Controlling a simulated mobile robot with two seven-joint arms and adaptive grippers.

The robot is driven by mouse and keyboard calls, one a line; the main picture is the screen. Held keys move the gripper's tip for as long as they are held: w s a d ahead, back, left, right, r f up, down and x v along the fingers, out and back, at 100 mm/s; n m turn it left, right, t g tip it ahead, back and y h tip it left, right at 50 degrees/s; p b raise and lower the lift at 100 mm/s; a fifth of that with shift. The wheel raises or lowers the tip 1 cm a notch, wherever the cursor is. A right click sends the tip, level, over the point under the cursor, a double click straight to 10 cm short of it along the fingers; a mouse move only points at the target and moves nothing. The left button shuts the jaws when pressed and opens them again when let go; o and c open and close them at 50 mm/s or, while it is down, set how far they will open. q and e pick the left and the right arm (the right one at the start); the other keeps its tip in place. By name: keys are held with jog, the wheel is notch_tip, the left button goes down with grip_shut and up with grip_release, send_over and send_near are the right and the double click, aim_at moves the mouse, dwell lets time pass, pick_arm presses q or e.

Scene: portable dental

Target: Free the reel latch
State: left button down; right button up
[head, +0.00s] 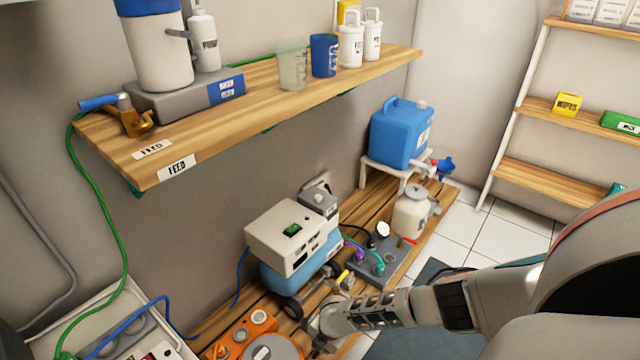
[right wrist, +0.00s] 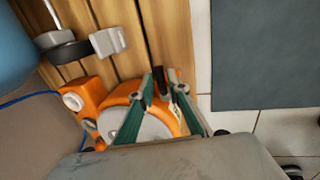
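The orange reel (right wrist: 118,108) with a pale grey round face lies on the wooden bench in the right wrist view. It also shows at the bottom of the head view (head: 236,336). My right gripper (right wrist: 161,84) is at the reel's right side, its two green fingers angled inward with a narrow gap between the tips. A small dark upright piece (right wrist: 159,76), perhaps the latch, shows between the fingertips. I cannot tell whether the fingers touch it. In the head view my right gripper (head: 322,326) reaches in from the right beside the reel. My left gripper is out of view.
A cream-and-blue compressor-like unit (head: 293,236) stands behind the reel on the bench (head: 440,212). A grey block with hoses and a gauge (head: 381,258) is to its right. A wooden shelf (head: 270,84) overhangs the bench. A pale tray (head: 84,318) with blue and green hoses is at lower left.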

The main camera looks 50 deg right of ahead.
grip_shut()
